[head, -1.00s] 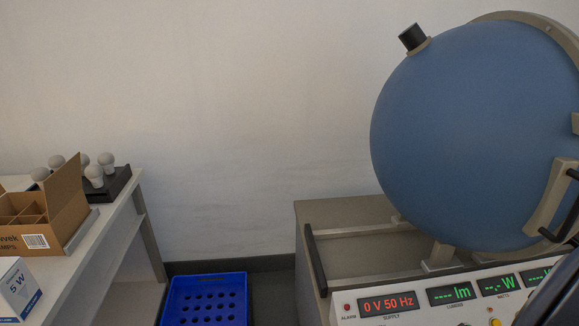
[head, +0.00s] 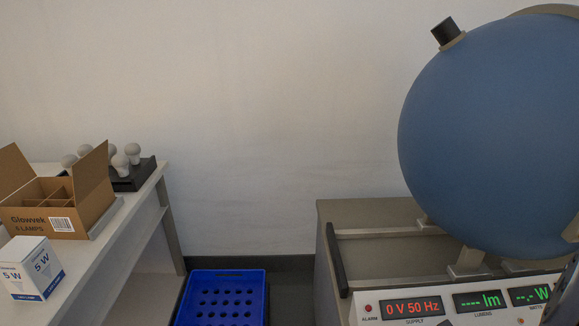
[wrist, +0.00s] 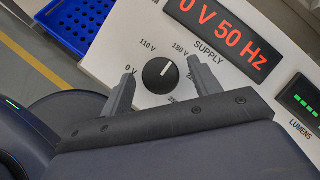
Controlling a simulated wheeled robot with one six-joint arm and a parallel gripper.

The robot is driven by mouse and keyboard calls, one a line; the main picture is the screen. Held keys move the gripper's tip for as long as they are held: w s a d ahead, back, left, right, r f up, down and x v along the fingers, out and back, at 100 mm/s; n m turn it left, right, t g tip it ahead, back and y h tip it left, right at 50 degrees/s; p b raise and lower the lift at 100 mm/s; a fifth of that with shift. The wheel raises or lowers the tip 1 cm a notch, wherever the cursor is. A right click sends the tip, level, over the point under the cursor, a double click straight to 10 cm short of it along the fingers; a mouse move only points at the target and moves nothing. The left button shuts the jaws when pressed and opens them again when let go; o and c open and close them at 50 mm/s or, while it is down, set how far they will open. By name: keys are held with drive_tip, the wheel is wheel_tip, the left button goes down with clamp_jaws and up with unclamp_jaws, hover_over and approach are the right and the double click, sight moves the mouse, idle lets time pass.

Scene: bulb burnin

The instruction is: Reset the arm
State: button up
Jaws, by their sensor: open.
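My gripper (wrist: 161,84) shows in the wrist view, its two fingers apart and nothing between them. In the head view only a dark part of my arm shows at the lower right corner.
A big blue sphere (head: 490,140) stands on the bench at right. A blue crate (head: 259,300) with holes is on the floor. At left a table holds an open carton (head: 40,222), a 5 W box (head: 30,268) and a dark tray of bulbs (head: 133,178).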

drive_tip(key=p+v, duration=0.4)
drive_tip(key=v, duration=0.7)
drive_tip(key=b+x, duration=0.4)
drive_tip(key=x, duration=0.6)
drive_tip(key=shift+w+a+f, duration=0.15)
drive_tip(key=shift+w+f, duration=0.05)
drive_tip(key=shift+f, duration=0.15)
drive_tip(key=shift+w+r+n, duration=0.15)
drive_tip(key=shift+w+n, duration=0.05)
drive_tip(key=shift+n, duration=0.2)
drive_tip(key=n+g+p, duration=0.1)
drive_tip(key=n, duration=0.1)
drive_tip(key=n+y+p, duration=0.1)
drive_tip(key=n, duration=0.1)
drive_tip(key=shift+r+g, duration=0.1)
drive_tip(key=shift+g, duration=0.3)
drive_tip(key=n+g+p, duration=0.2)
drive_tip(key=n, duration=0.2)
drive_tip(key=shift+w+r, duration=0.1)
drive_tip(key=shift+w, duration=0.05)
drive_tip(key=n+g+p, duration=0.1)
drive_tip(key=n, duration=0.1)
drive_tip(key=n+g+p, duration=0.1)
drive_tip(key=n, duration=0.2)
drive_tip(key=shift+w+h+p, duration=0.15)
drive_tip(key=shift+h+p, duration=0.15)
drive_tip(key=shift+p, duration=0.1)
drive_tip(key=n+g+h+p, duration=0.1)
drive_tip(key=n, duration=0.2)
